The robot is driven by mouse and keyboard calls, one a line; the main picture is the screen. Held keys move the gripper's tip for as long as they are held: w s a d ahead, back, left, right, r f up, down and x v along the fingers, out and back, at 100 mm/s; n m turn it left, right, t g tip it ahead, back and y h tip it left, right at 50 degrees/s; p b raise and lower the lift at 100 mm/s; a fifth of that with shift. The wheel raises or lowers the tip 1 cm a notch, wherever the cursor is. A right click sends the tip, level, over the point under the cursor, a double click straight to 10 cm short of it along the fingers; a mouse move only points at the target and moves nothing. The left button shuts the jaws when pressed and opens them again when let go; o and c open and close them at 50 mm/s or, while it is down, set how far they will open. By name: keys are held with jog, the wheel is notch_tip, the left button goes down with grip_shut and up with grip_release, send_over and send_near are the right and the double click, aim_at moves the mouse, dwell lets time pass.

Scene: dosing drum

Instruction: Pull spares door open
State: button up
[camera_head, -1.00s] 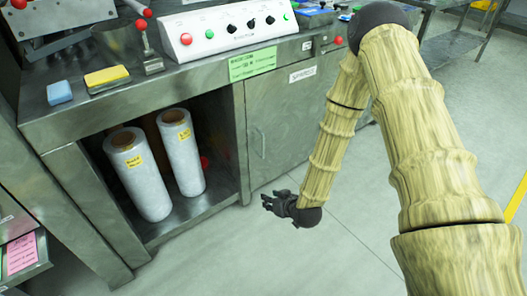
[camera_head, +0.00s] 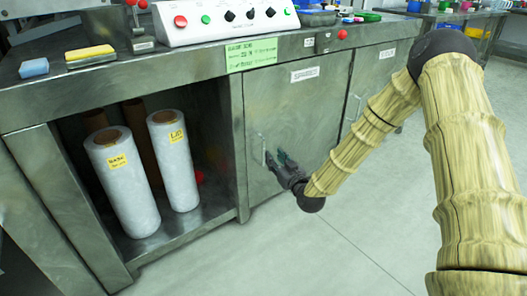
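The spares door (camera_head: 318,110) is a grey metal cabinet door under the counter, with a white "SPARES" label (camera_head: 305,73) near its top. It looks shut, flush with the cabinet front. A slim vertical handle (camera_head: 259,150) shows at its left side. My gripper (camera_head: 277,158) is dark and sits in front of the lower left of the door, just right of the handle. Its fingers look spread apart, with nothing seen between them. I cannot tell whether a finger touches the handle or the door.
An open bay left of the door holds white wrapped rolls (camera_head: 126,190) and a red object. A control panel (camera_head: 225,18) with buttons and knobs stands on the counter. Another labelled door (camera_head: 372,75) is to the right. The floor (camera_head: 330,250) in front is clear.

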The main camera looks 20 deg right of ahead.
aim_at(264, 144)
jog(key=w+b, duration=0.1)
jog(key=w, duration=0.2)
jog(key=w+a+b, duration=0.1)
jog(key=w, duration=0.2)
jog(key=w+b, duration=0.2)
jog(key=w, duration=0.1)
jog(key=shift+w+a, duration=0.2)
jog(key=shift+w, duration=0.1)
jog(key=shift+w+a, duration=0.1)
jog(key=shift+w, duration=0.45)
jog(key=shift+c, duration=0.2)
jog(key=shift+r, duration=0.1)
grip_shut()
